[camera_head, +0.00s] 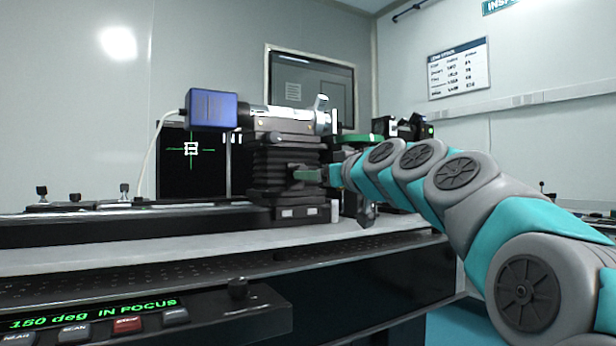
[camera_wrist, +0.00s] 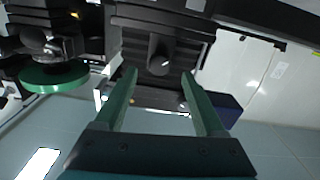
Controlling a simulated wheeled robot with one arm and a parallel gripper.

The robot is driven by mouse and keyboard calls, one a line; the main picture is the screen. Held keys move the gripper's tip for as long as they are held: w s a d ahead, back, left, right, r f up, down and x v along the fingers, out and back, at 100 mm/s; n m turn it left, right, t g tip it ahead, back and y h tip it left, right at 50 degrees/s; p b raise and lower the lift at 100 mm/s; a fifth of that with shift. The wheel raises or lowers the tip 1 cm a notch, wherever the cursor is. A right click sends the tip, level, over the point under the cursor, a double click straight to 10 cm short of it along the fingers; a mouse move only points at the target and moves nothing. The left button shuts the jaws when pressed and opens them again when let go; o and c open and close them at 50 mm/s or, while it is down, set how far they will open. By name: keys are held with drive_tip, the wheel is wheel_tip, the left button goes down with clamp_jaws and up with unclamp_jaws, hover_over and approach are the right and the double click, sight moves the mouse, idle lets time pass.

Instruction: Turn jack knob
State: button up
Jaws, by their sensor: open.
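The black jack (camera_head: 268,168) with its ribbed middle stands on the optical table, carrying a blue box (camera_head: 212,109) and a silver barrel (camera_head: 290,115). My gripper (camera_head: 306,174) is at the jack's right side in the head view, and its fingers hide part of that side. In the wrist view, my gripper (camera_wrist: 158,76) is open, with its two green fingers apart. A dark knob (camera_wrist: 159,56) shows between and just beyond the fingertips. I cannot tell whether the fingers reach around it or touch it.
A green disc (camera_wrist: 54,77) on a mount is left of the fingers in the wrist view. A black screen (camera_head: 190,160) with a green cross stands behind. The front panel (camera_head: 120,318) reads "150 deg IN FOCUS". The table's front strip (camera_head: 150,252) is clear.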

drive_tip(key=shift+p+x, duration=0.45)
drive_tip(key=shift+x, duration=2.75)
clamp_jaws()
